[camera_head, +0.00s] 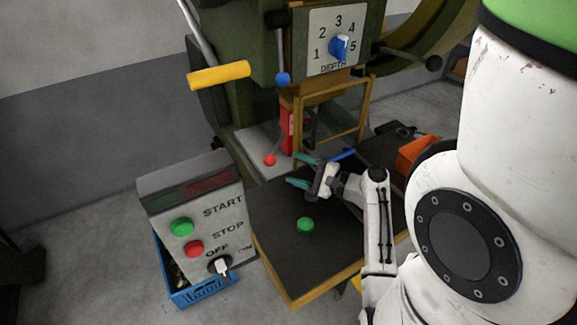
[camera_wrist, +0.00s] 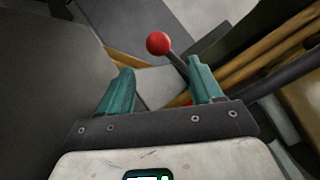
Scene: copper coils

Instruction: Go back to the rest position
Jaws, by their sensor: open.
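My gripper (camera_head: 300,171) is open, its two teal fingers apart, over the dark table in front of the machine. The fingers also show in the wrist view (camera_wrist: 160,88), with nothing held between them. A red ball knob (camera_head: 270,160) on a lever sits just beyond the fingertips; in the wrist view the red knob (camera_wrist: 159,43) is ahead of the gap between the fingers. I cannot tell how close the fingers are to the lever.
A control box (camera_head: 198,225) with START, STOP and an OFF/ON switch stands at left, above a blue crate (camera_head: 205,292). A yellow handle (camera_head: 219,75), depth dial (camera_head: 339,47) and orange bin (camera_head: 415,152) are nearby.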

